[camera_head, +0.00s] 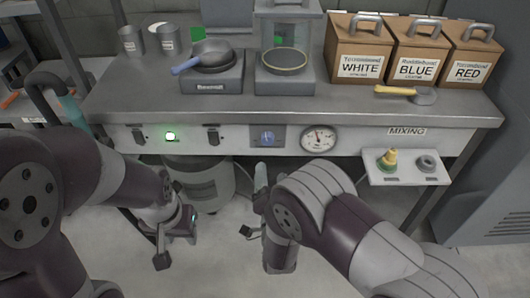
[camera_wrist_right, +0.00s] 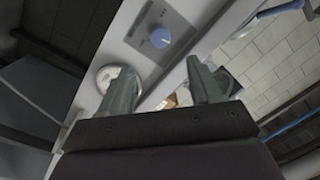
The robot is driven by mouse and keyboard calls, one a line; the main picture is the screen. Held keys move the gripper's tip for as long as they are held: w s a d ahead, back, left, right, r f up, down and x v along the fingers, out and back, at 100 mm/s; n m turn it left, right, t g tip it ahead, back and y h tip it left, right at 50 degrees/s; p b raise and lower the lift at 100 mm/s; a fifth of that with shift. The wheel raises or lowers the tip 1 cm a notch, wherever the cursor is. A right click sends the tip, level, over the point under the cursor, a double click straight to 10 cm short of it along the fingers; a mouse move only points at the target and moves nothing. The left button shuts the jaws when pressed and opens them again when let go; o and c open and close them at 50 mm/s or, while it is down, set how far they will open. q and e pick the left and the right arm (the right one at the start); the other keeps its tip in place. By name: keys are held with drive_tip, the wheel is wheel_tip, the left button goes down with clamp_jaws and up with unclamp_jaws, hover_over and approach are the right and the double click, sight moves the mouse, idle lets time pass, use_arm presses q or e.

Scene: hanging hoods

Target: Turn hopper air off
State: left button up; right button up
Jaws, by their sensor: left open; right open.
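The steel bench's front panel (camera_head: 240,139) carries a blue knob (camera_head: 267,138) on a blue-grey plate; the knob also shows in the right wrist view (camera_wrist_right: 161,37). A round gauge (camera_head: 318,139) is to its right. Left of the knob are a dark switch (camera_head: 213,135), a lit green lamp (camera_head: 170,136) and another dark switch (camera_head: 138,135). I cannot read a hopper air label on any of them. My right gripper (camera_head: 254,203) is open and empty, below and in front of the knob, not touching it. My left gripper (camera_head: 172,246) is open and low, below the panel.
A small shelf (camera_head: 408,177) with a yellow-green fitting (camera_head: 389,160) juts out at the right under the MIXING label. A grey drum (camera_head: 202,182) stands under the bench. On top are a pan (camera_head: 212,53), a scale (camera_head: 285,70) and paint boxes (camera_head: 358,48).

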sight(268, 142)
drive_tip(key=w, duration=0.3)
drive_tip(key=w+b, duration=0.1)
drive_tip(key=w, duration=0.3)
drive_tip(key=w+a+b, duration=0.1)
drive_tip(key=w, duration=0.3)
drive_tip(key=shift+w, duration=0.1)
drive_tip(key=shift+c, duration=0.3)
drive_tip(key=c, duration=1)
